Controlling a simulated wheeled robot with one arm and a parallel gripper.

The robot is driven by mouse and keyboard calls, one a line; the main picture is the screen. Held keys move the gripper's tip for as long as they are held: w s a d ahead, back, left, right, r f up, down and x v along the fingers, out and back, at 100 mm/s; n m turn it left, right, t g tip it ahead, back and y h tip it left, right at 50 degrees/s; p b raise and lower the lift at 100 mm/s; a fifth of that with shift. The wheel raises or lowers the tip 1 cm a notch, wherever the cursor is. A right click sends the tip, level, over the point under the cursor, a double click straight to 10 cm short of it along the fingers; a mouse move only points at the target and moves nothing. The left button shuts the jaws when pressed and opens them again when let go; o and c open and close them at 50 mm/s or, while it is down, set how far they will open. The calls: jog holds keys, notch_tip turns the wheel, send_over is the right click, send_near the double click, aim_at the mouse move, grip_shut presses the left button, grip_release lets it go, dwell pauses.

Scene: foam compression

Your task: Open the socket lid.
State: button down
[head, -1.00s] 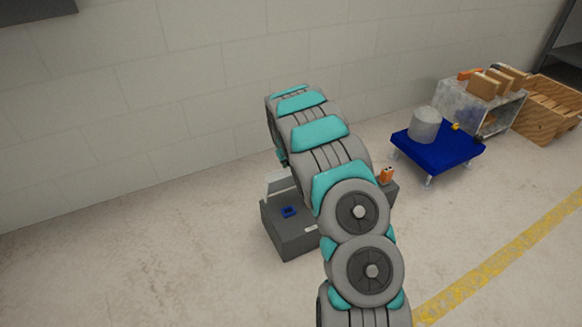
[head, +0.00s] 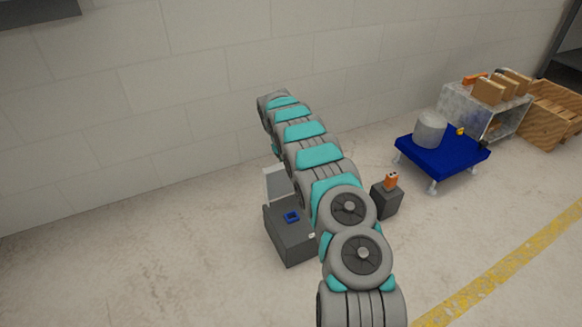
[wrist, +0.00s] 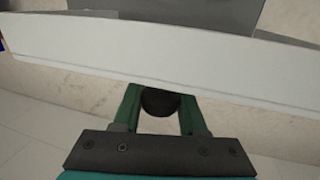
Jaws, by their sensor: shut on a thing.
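The grey socket box (head: 290,243) stands on the floor, with a blue socket (head: 292,217) uncovered on its top. The pale lid (head: 279,183) stands raised at the back edge of the box. In the wrist view the lid (wrist: 90,53) is a broad pale slab across the picture. My gripper (wrist: 160,98) has its two green fingers shut on a dark round knob (wrist: 159,104) at the lid's edge. In the head view my arm hides the gripper and part of the lid and box.
An orange object (head: 391,181) stands on a small dark block (head: 386,204) right of my arm. A blue platform (head: 445,160) with a grey cylinder (head: 430,129) is farther right. The block wall (head: 180,110) is behind. Floor to the left is clear.

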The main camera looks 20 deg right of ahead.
jog(key=shift+w+f, duration=0.55)
jog(key=shift+w, duration=0.25)
dwell(0.5)
jog(key=shift+c, duration=2.3)
grip_release()
jog(key=shift+r, duration=0.2)
jog(key=v, duration=0.7)
jog(key=shift+r, duration=0.25)
